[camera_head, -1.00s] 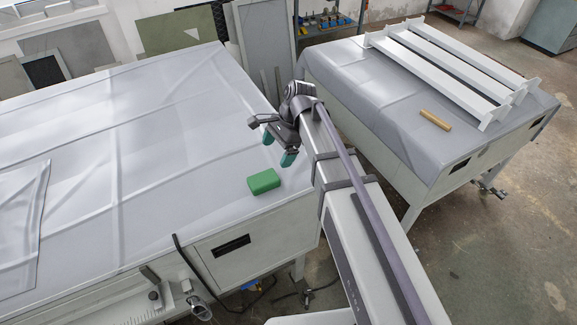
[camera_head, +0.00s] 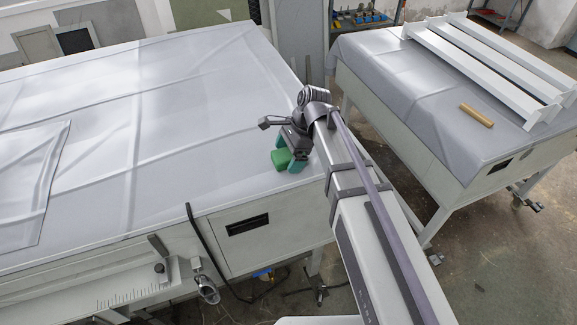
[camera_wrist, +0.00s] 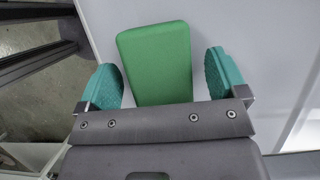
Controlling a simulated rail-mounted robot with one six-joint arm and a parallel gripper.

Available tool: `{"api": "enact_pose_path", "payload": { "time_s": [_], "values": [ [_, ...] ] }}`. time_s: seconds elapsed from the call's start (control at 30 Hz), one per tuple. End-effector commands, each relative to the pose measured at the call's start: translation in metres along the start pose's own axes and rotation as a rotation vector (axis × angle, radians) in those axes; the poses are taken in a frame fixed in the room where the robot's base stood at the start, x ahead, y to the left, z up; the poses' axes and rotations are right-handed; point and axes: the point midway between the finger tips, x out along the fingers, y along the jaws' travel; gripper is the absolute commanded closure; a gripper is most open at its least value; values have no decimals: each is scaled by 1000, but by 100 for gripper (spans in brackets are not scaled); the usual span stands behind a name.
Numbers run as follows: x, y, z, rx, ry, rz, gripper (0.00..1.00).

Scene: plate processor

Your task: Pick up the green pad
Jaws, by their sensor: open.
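The green pad (camera_head: 283,159) is a small rectangular block lying on the grey covered table, near its right front corner. My gripper (camera_head: 288,161) is down at the pad in the head view, its teal fingertips at the pad's sides. In the wrist view the pad (camera_wrist: 157,62) lies between the two teal fingers of my gripper (camera_wrist: 164,80). The fingers are open, with a gap on each side of the pad. The pad's near end is hidden behind the gripper body.
The grey sheet-covered table (camera_head: 180,120) is mostly bare, with a folded sheet (camera_head: 35,190) at the left. A second covered table (camera_head: 400,85) at the right bears white beams (camera_head: 485,70) and a yellow-brown block (camera_head: 476,115). A floor gap separates the tables.

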Motion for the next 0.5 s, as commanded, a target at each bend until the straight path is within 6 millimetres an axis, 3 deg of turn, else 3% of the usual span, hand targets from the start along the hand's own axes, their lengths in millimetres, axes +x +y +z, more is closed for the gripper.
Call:
{"api": "enact_pose_path", "payload": {
  "time_s": [0.2, 0.5],
  "values": [
    [1, 0, 0, 0, 0, 0, 9],
    [1, 0, 0, 0, 0, 0, 38]
  ]
}}
